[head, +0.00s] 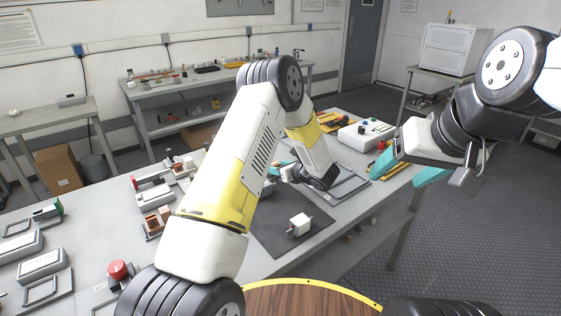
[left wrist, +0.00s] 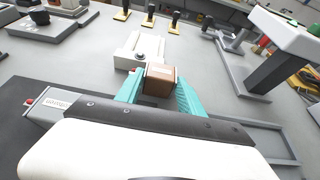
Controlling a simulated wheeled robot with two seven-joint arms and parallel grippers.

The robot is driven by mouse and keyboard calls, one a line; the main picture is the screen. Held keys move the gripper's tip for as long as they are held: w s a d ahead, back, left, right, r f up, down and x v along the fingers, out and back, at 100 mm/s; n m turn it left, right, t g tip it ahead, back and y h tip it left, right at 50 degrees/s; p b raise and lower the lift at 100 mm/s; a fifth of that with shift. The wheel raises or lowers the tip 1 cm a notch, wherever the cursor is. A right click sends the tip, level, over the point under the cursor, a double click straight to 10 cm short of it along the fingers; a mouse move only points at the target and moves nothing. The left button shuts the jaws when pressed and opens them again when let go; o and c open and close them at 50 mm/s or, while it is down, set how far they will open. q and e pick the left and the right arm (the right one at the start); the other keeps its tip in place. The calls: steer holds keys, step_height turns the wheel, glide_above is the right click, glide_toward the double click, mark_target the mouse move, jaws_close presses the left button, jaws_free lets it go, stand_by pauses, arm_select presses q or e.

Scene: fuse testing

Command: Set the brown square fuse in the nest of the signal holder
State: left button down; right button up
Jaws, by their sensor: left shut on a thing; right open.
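The brown square fuse (left wrist: 160,74) sits between the teal fingers of my left gripper (left wrist: 158,88), clear in the left wrist view. In the head view my left gripper (head: 278,169) is over the middle of the workbench, and my arm hides the fuse.
A white cube-shaped part (head: 299,224) lies on a dark mat (head: 262,236). A white box with buttons (head: 366,134) stands at the far right of the bench. Several devices and a red button (head: 118,269) fill the left side. A grey stand (left wrist: 250,75) rises right of my left gripper.

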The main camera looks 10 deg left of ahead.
arm_select(q)
step_height(320, 180, up, 10)
stand_by(1.1)
